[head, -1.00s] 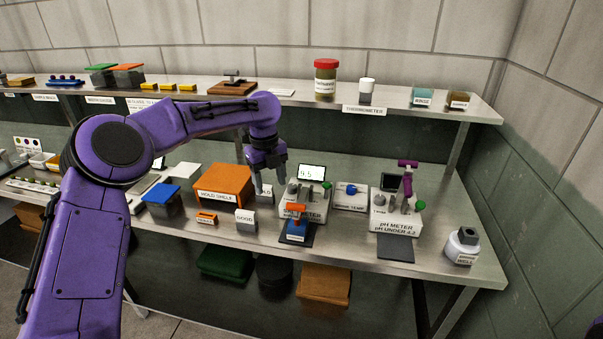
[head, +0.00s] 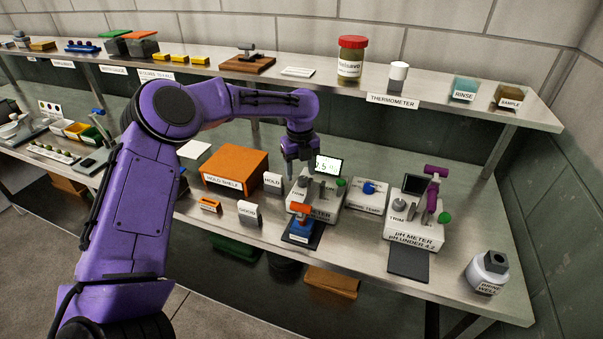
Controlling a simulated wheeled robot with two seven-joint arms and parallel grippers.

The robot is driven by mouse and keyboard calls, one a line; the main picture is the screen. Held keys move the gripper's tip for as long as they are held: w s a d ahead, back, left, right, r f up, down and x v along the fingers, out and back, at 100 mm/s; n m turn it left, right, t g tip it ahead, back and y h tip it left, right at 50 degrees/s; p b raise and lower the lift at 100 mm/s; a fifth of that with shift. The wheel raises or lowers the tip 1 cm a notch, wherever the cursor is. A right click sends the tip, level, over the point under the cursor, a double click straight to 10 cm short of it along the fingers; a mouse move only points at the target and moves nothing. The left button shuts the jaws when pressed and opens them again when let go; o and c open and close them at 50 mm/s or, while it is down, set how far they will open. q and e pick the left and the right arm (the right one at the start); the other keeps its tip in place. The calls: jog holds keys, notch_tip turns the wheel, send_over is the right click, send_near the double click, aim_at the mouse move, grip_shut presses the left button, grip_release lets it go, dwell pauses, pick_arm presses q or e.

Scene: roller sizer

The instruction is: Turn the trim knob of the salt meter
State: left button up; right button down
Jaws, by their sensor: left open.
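The salt meter (head: 325,215) is a pale box on the lower bench with a lit display (head: 328,166) behind its top and a green button on its right. Its grey trim knob (head: 301,184) sits at the top left, above a TRIM label. An orange-handled probe (head: 301,212) stands at its front on a dark pad. My left gripper (head: 300,172) points down just above and behind the knob, with its fingers apart and nothing seen between them. I cannot tell whether a finger touches the knob. The display digits are partly hidden. My right gripper is out of view.
A HOLD card (head: 272,182) and the orange hold shelf (head: 236,168) stand left of the meter. A small blue-knobbed unit (head: 368,195) and the pH meter (head: 413,232) stand right. The upper shelf (head: 430,101) overhangs the bench behind. A brine well (head: 488,270) stands far right.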

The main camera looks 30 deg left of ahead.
aim_at(304, 177)
pick_arm(q)
jog(key=f, duration=0.1)
jog(key=w+f, duration=0.2)
jog(key=f, duration=0.1)
jog(key=shift+s+r, duration=0.25)
jog(key=shift+s, duration=0.1)
jog(key=shift+s+r, duration=0.1)
jog(key=shift+s, duration=0.05)
jog(key=shift+c, duration=1.2)
jog(key=shift+d, duration=0.1)
jog(key=c, duration=0.8)
jog(key=shift+r+m+p, duration=0.1)
jog(key=shift+m+p, duration=0.75)
jog(key=shift+m, duration=0.25)
jog(key=m, duration=0.3)
jog(key=shift+f, duration=0.2)
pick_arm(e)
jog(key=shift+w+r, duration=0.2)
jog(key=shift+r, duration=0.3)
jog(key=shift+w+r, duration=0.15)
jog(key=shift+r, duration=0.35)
